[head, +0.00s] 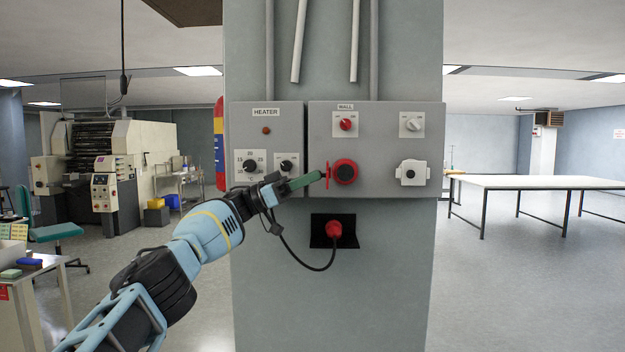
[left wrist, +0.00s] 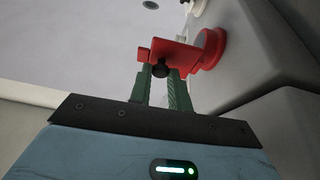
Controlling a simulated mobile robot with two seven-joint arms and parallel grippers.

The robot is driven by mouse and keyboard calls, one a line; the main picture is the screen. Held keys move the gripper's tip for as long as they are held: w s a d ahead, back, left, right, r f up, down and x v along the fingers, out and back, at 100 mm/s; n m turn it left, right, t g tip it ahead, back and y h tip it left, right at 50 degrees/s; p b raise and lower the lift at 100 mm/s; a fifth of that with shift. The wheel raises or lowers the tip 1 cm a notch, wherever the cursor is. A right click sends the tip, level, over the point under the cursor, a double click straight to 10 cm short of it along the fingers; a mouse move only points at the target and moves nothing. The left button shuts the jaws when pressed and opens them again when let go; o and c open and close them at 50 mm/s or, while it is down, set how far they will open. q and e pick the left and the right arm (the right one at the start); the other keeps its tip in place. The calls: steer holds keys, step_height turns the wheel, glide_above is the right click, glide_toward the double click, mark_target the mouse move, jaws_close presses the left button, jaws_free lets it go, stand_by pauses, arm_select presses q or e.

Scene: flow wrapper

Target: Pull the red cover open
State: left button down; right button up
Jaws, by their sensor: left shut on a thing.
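The red cover (head: 328,174) is on the left side of the round red socket (head: 346,171) on the grey wall panel. It stands out from the panel, swung to the left of the dark socket face. My left gripper (head: 318,177) reaches in from the left with its green fingers at the cover. In the left wrist view the red cover (left wrist: 172,52) lies at the tips of the green fingers (left wrist: 162,78), and the gripper is shut on it. The round red socket (left wrist: 211,48) shows beside it. My right gripper is not in view.
The panel also holds a HEATER box (head: 267,145) with knobs, a red WALL switch (head: 346,124), a white switch (head: 412,125) and a white socket (head: 411,173). A red plug (head: 334,229) with a black cable hangs below. A white table (head: 545,182) stands at right.

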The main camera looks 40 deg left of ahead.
arm_select(q)
steer(key=c, duration=1.3)
jaws_free()
steer(key=b+v, duration=0.1)
steer(key=v, duration=0.6)
steer(key=shift+s+a+f, duration=0.15)
steer(key=shift+s+a, duration=0.1)
steer(key=shift+s, duration=0.05)
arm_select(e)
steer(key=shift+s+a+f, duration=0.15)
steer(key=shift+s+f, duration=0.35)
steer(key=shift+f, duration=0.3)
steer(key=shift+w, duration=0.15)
